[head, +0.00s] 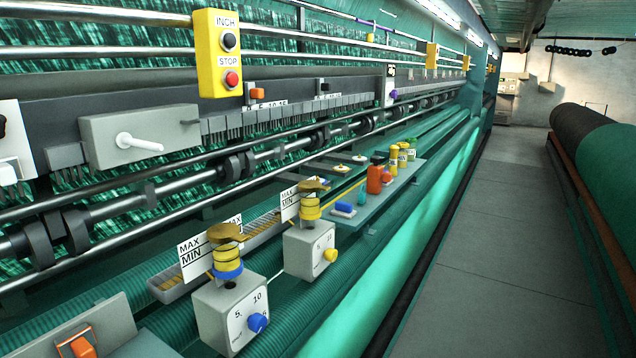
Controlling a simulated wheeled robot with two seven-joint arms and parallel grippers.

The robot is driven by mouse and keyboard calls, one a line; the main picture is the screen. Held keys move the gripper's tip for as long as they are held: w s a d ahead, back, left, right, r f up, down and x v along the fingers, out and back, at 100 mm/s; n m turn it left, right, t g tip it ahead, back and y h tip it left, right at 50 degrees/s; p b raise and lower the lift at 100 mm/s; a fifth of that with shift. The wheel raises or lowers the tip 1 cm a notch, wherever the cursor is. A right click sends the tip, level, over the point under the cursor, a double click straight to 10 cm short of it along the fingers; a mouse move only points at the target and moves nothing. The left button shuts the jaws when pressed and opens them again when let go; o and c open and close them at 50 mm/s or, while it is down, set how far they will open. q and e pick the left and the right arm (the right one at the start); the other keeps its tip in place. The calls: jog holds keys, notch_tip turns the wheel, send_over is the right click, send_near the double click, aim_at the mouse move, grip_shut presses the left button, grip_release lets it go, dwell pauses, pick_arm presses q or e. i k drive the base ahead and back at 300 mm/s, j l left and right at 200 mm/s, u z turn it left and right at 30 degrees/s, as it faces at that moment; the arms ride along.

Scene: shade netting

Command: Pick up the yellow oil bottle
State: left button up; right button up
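A small shelf (402,190) on the long machine carries several small items. Small yellow containers (393,160) stand upright near its far end, behind an orange bottle (375,180) with a dark top. One of them may be the yellow oil bottle, but they are too small and close together to tell which. Neither of my grippers is in view, and nothing touches the containers.
Nearer stand two grey dial boxes (206,312) with yellow-banded posts and MAX/MIN cards. A blue item (344,208) lies on the shelf. A clear grey aisle (470,260) runs alongside, with large netting rolls (610,160) at right.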

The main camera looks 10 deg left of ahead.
aim_at(394, 149)
jog(key=i+l+u, duration=0.1)
jog(key=i+u, duration=0.15)
jog(key=u, duration=0.15)
jog(key=i+l+u, duration=0.2)
jog(key=u, duration=0.25)
jog(key=i+l+u, duration=0.2)
jog(key=u, duration=0.2)
